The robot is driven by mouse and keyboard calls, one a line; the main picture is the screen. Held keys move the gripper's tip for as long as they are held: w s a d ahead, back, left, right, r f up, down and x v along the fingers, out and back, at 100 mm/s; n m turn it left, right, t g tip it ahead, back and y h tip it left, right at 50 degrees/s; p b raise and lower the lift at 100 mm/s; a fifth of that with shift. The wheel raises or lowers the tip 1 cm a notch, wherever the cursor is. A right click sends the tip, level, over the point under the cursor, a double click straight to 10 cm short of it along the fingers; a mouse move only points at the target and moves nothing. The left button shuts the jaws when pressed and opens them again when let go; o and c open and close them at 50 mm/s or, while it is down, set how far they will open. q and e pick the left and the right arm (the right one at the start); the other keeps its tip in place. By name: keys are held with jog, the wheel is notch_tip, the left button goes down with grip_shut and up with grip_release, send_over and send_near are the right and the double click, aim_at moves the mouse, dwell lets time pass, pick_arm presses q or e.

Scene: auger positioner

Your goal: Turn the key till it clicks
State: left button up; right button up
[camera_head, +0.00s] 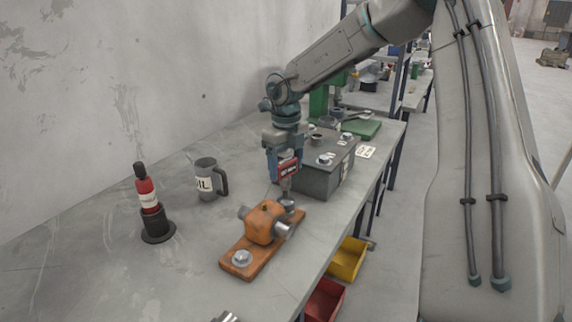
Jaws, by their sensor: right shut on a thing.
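My right gripper (286,182) points down over the workbench, shut on a red piece (288,168) with white lettering. A grey metal part (289,204) is directly below it, at the far end of a wooden board (257,258). I cannot tell clearly whether the red piece is the key, or whether it touches the metal part. An orange block (262,222) with grey metal cylinders on its sides sits on the board, just nearer than the gripper. A round metal fitting (242,258) is at the board's near end. My left gripper does not show clearly.
A grey box (318,184) with knobs stands right behind the gripper. A grey oil jug (206,181) and a red bottle (147,192) in a black stand (158,227) are to the left. Yellow (347,260) and red (325,300) bins hang below the bench edge.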

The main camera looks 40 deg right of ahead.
jog(key=shift+b, duration=0.7)
dwell(0.8)
jog(key=shift+f+b, duration=0.75)
dwell(0.8)
jog(key=o, duration=0.8)
jog(key=c, duration=0.8)
